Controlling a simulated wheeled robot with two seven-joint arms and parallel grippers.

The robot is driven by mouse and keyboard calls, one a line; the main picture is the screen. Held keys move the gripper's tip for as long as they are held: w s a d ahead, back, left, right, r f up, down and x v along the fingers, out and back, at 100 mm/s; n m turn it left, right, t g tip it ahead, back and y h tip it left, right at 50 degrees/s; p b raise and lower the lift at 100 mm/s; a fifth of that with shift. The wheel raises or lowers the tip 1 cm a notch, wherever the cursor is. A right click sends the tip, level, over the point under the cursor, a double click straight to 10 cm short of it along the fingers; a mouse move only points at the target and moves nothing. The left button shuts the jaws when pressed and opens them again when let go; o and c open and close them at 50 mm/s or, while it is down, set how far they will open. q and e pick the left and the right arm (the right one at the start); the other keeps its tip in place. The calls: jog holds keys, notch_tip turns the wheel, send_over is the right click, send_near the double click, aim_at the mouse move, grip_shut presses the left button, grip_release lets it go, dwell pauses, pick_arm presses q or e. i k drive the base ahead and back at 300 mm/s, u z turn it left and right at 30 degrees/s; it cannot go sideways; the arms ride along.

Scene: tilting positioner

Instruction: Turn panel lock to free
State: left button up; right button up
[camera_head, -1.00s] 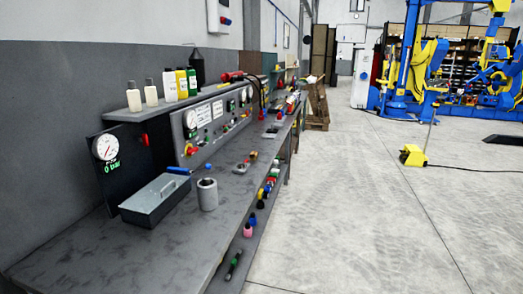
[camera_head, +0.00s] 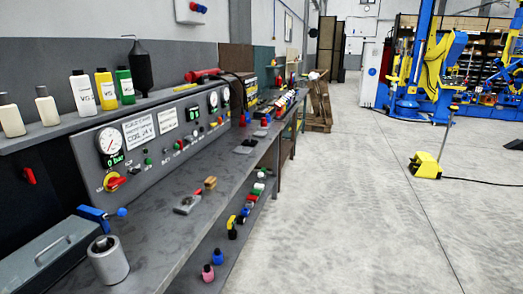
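A long grey control panel (camera_head: 160,140) stands along the back of the workbench (camera_head: 165,225) on the left. It carries gauges, white labels, small buttons and lamps. A red rotary knob on a yellow plate (camera_head: 115,182) sits at its near lower end. A red handle (camera_head: 28,176) shows on the dark face further left. I cannot tell which of these is the panel lock. Neither of my grippers is in view.
A grey lidded box (camera_head: 40,258), a grey cylinder (camera_head: 108,262) and a blue-handled tool (camera_head: 98,217) are on the near bench end. Bottles (camera_head: 82,92) line the shelf above. The floor (camera_head: 340,210) right of the bench is clear. A yellow pedal unit (camera_head: 425,165) stands further off.

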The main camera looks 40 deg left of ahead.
aim_at(132, 171)
jog(key=u, duration=0.1)
jog(key=i, duration=2.1)
jog(key=u, duration=1.25)
jog(key=i, duration=1.15)
jog(key=u, duration=1.15)
